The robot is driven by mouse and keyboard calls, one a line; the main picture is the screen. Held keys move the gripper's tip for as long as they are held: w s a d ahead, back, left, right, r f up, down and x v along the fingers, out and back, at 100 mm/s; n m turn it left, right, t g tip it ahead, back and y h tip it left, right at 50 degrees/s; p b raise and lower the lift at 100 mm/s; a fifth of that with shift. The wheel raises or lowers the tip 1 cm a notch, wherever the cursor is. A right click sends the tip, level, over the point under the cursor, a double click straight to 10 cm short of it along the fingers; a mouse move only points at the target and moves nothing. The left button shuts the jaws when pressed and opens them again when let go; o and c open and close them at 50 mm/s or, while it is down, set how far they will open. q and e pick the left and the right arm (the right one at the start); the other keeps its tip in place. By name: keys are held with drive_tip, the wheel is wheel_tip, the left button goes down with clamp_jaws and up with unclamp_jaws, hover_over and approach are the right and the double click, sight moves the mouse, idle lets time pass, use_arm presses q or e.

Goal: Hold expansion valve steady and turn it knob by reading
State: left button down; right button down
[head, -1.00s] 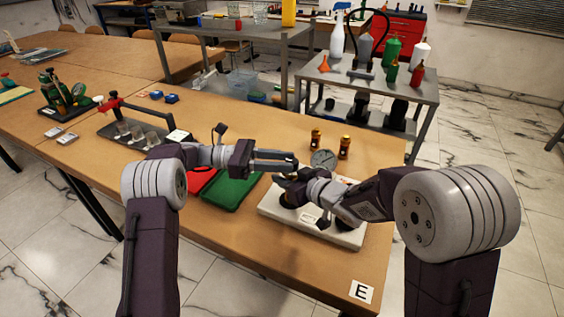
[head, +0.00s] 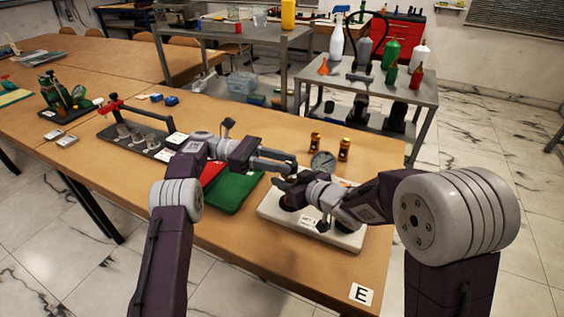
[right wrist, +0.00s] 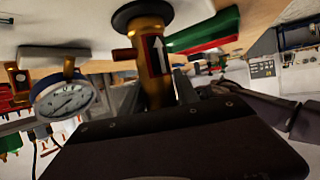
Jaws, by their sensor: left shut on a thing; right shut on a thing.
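The expansion valve's brass body (right wrist: 153,65) shows upside down in the right wrist view, with an arrow label and a black foot. My right gripper (head: 285,187) is shut on the body low down, just above the white base (head: 345,238). My left gripper (head: 292,164) is shut at the valve's top, at the knob. The knob itself is hidden by the grippers. The round gauge (head: 322,161) stands behind the valve; it also shows in the right wrist view (right wrist: 65,99), its dial tilted and too small to read.
Green (head: 235,192) and red (head: 212,172) trays lie left of the base. A bottle cart (head: 378,82) stands behind the table.

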use_arm(q)
drive_tip(key=c, duration=1.3)
unclamp_jaws()
drive_tip(key=shift+c, duration=0.2)
drive_tip(key=shift+r+t, duration=0.15)
drive_tip(key=shift+t, duration=0.15)
